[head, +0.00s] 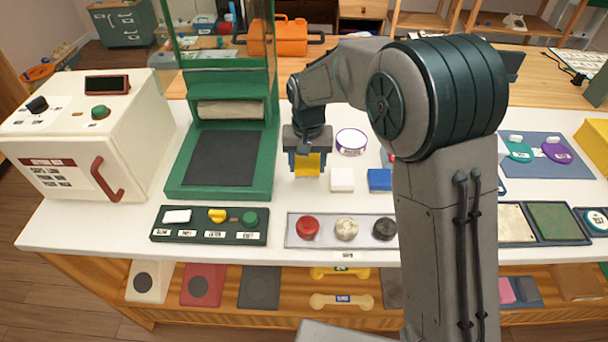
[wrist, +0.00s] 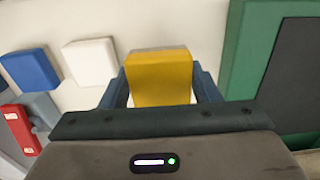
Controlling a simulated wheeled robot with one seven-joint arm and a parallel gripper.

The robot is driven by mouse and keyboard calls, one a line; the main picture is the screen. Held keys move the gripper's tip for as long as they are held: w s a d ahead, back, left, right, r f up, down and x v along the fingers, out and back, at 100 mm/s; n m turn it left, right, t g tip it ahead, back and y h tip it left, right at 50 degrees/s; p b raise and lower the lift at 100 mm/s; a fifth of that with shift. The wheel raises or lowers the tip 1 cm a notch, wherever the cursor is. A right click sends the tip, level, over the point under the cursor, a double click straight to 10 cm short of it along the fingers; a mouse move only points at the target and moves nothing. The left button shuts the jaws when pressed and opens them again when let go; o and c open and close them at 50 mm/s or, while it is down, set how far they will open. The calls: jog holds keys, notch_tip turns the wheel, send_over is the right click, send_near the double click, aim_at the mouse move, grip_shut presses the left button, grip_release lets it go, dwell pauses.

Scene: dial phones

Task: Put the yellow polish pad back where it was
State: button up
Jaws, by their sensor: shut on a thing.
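The yellow polish pad (head: 308,164) is a small square block. It sits between the fingers of my gripper (head: 307,163), which is shut on it. In the wrist view the yellow pad (wrist: 160,78) fills the space between the two blue-grey fingers (wrist: 160,90). In the head view it is above or at the white counter, between the green press and a white pad (head: 342,180); whether it touches the counter I cannot tell. A blue pad (head: 380,180) lies right of the white one, in line with it. Both also show in the wrist view.
The green press (head: 178,190) stands close on the left. A tray with red, cream and black knobs (head: 290,240) and a dark tray (head: 158,236) lie in front. A round purple-rimmed tin (head: 351,141) stands behind the white pad. My arm hides part of the counter on the right.

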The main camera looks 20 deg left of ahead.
aim_at(304, 185)
jog(key=shift+s+a+f, duration=0.3)
jog(key=shift+a+f, duration=0.05)
jog(key=shift+f, duration=1.95)
jog(key=shift+f, duration=0.1)
jog(key=shift+f, duration=0.15)
jog(key=o, duration=1)
jog(key=shift+c, duration=0.2)
notch_tip(304, 185, up, 12)
jog(key=shift+f, duration=0.1)
jog(key=shift+r, duration=0.35)
